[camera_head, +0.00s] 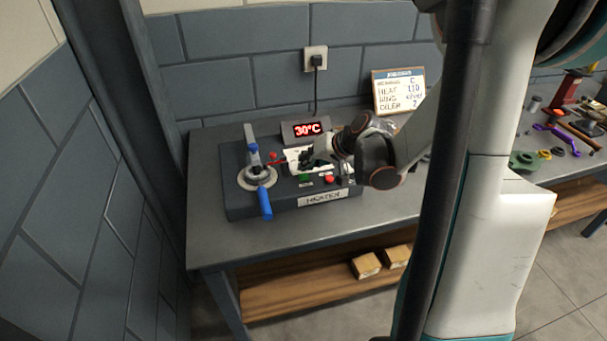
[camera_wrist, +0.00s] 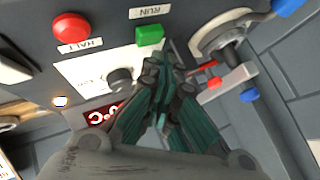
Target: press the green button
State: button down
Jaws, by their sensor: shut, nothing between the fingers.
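The green button (camera_wrist: 150,36) sits beside the label RUN on the heater panel in the wrist view. In the head view the green button (camera_head: 304,178) shows small, on the front part of the heater box (camera_head: 240,204). My gripper (camera_wrist: 160,66) is shut and empty, its fingertips appearing just below the green button in the wrist view. In the head view my gripper (camera_head: 305,163) is over the panel, just behind the button. I cannot tell how high the tips are above the panel; no contact with the button is visible.
A red button (camera_wrist: 71,28) labelled HALT is beside the green one. A black knob (camera_wrist: 119,78) is close to my fingers. A round fixture with a blue handle (camera_head: 265,203) stands at the box's left. A display (camera_head: 306,130) behind reads 30°C.

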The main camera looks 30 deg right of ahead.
aim_at(306, 174)
jog(key=shift+r+p, duration=1.9)
jog(key=shift+r, duration=0.7)
jog(key=shift+f, duration=0.1)
